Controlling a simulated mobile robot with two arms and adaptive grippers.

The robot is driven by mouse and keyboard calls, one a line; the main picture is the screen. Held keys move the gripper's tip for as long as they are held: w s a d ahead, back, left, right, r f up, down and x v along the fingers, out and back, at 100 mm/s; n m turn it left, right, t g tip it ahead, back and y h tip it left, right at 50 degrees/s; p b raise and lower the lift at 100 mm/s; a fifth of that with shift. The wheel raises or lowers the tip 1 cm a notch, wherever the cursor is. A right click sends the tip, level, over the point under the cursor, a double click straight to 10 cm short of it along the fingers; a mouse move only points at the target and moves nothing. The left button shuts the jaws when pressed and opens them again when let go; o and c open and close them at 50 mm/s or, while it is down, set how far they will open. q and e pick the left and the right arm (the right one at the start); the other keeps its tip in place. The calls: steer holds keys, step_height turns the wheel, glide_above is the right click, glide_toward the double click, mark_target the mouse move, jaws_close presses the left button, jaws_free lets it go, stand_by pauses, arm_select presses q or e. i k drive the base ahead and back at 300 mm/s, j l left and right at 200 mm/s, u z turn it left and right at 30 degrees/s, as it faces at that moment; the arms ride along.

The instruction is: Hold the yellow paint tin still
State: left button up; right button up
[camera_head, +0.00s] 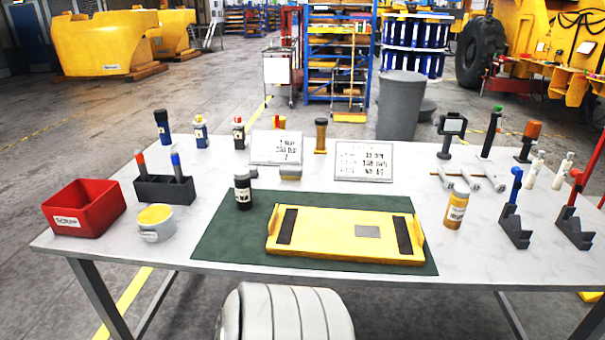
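A light grey tin with yellow paint in its open top (155,222) stands upright at the left front of the table (150,251). It sits right of a red bin and in front of a dark marker holder. Nothing is seen touching the tin from above. Neither of my grippers shows in the head view, so their place relative to the tin cannot be seen.
The red bin (84,208) and the marker holder (165,189) flank the tin. A dark bottle (243,190) and a yellow casting (345,238) are on a green mat (222,244). Clamps and bottles crowd the right side. Bare table shows in front of the tin.

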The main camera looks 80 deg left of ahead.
mark_target(455, 214)
steer(key=u, duration=2.25)
